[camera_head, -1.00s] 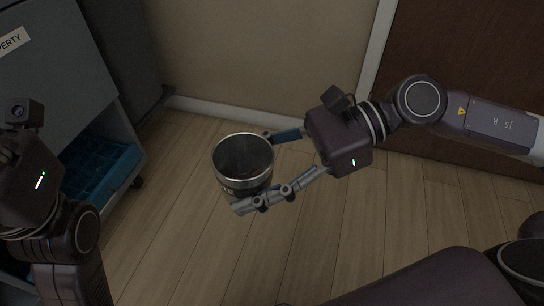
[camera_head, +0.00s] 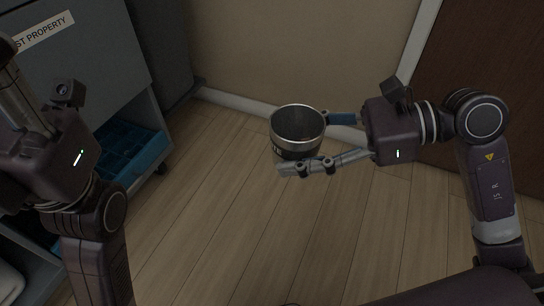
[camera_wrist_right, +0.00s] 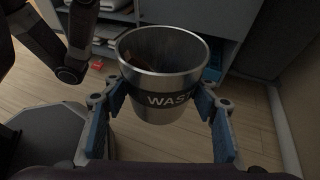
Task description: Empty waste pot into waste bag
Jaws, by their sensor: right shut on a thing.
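The waste pot (camera_head: 297,151) is a metal cup with a dark band, held above the floor in the head view. My right gripper (camera_head: 303,143) is shut around its sides. In the right wrist view the pot (camera_wrist_right: 165,88) is nearly upright, with part of the white lettering "WAS" on its band. Something reddish-brown (camera_wrist_right: 135,59) shows inside its dark interior. My left gripper (camera_head: 12,95) is at the left edge of the head view, and its fingers are too cut off to judge. I cannot make out a waste bag in either view.
A grey cart (camera_head: 95,60) with a "property" label stands at the left. A blue crate (camera_head: 148,150) sits on its low shelf. A beige wall (camera_head: 300,50) and brown door (camera_head: 490,60) are behind. The wooden floor (camera_head: 225,230) below the pot is clear.

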